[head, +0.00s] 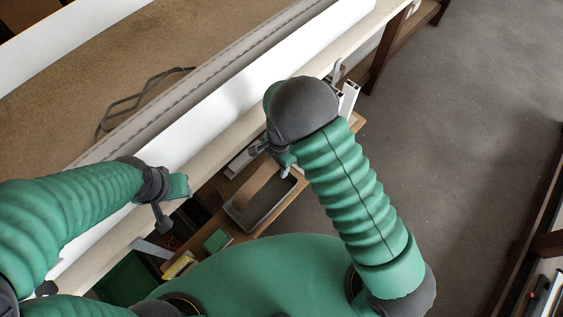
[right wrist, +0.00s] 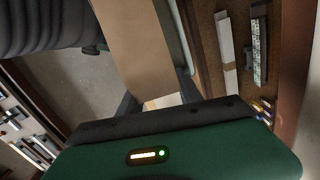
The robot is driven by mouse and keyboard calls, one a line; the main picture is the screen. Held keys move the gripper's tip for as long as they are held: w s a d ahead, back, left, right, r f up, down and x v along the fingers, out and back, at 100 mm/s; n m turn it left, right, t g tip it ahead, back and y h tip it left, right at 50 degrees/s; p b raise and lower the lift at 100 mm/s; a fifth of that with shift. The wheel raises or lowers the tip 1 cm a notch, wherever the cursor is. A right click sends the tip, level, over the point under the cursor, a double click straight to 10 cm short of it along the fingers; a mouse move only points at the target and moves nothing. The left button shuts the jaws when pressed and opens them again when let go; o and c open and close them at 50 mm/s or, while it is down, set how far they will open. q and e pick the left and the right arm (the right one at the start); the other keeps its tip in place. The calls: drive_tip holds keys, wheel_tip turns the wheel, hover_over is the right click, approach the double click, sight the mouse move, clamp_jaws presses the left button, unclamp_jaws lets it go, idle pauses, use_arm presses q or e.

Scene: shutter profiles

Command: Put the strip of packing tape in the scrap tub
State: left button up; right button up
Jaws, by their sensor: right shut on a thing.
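The strip of packing tape is a flat brown band (head: 258,186); in the right wrist view it (right wrist: 135,45) runs away from between the fingers. My right gripper (head: 284,168), which also shows in the right wrist view (right wrist: 158,104), is shut on one end of it. In the head view the strip hangs across the opening of a grey rectangular tub (head: 236,222), apparently the scrap tub; I cannot tell whether it touches the inside. My left gripper (head: 170,203) is over the bench edge at left, its fingers too unclear to tell open from shut.
A long white profile (head: 225,100) lies along the bench, with a grey slotted strip (head: 180,100) behind it. A dark loop (head: 140,98) lies on the brown surface. A green box (head: 217,241) and a yellow item (head: 180,264) are near the tub. Open floor (head: 460,130) lies right.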

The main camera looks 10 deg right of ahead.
drive_tip(key=shift+d+f, duration=0.4)
drive_tip(key=shift+d, duration=0.05)
drive_tip(key=o, duration=1.2)
drive_tip(key=shift+d, duration=0.3)
drive_tip(key=shift+o, duration=0.9)
drive_tip(key=shift+a, duration=0.1)
use_arm(q)
drive_tip(key=shift+d+r+p, duration=0.2)
drive_tip(key=shift+r+p, duration=0.75)
drive_tip(key=shift+p, duration=0.1)
use_arm(e)
wheel_tip(320, 180, up, 17)
drive_tip(key=shift+w+a, duration=0.2)
drive_tip(key=shift+w, duration=0.15)
use_arm(q)
drive_tip(key=shift+d, duration=0.1)
use_arm(e)
drive_tip(key=shift+d+f, duration=0.1)
